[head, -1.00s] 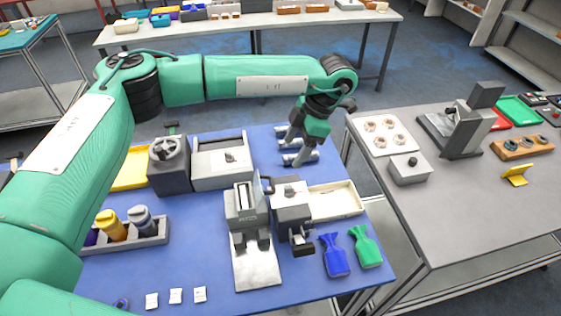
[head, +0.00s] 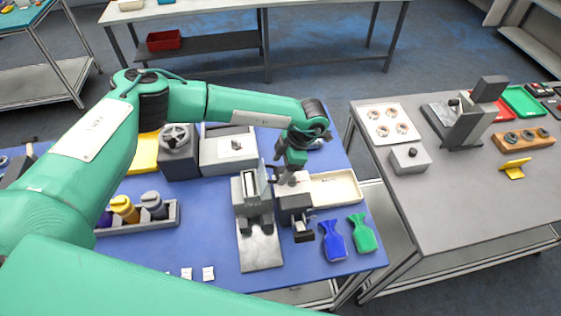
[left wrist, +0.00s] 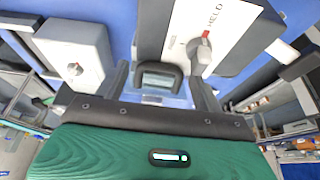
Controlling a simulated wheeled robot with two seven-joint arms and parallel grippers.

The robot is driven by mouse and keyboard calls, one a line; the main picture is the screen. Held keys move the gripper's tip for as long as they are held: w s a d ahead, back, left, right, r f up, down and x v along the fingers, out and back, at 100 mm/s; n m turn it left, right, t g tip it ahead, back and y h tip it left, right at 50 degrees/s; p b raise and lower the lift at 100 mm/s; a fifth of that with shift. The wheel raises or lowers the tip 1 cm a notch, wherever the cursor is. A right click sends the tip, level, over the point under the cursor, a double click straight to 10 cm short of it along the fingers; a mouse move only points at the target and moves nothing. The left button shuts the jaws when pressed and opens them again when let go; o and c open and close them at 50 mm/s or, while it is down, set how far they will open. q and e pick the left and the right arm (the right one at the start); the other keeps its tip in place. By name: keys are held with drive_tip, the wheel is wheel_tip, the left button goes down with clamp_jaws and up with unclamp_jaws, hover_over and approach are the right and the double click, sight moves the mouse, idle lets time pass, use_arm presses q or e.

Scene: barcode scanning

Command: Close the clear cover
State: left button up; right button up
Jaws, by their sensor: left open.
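A grey machine (head: 252,207) with a pale metal base plate stands in the middle of the blue table. An upright, dark-edged panel, which looks like the clear cover (head: 263,178), stands on its right side. My left gripper (head: 285,179) is open, pointing down just right of this panel, above a grey box (head: 294,203). In the left wrist view, a dark-rimmed see-through frame (left wrist: 158,70) shows between the open fingers (left wrist: 162,86). It may be the cover's edge or handle; contact cannot be told. My right gripper is not in view.
A bottle rack (head: 165,219) is at left.

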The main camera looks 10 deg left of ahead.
use_arm(q)
drive_tip(key=shift+a+f, duration=0.2)
drive_tip(key=shift+f, duration=0.2)
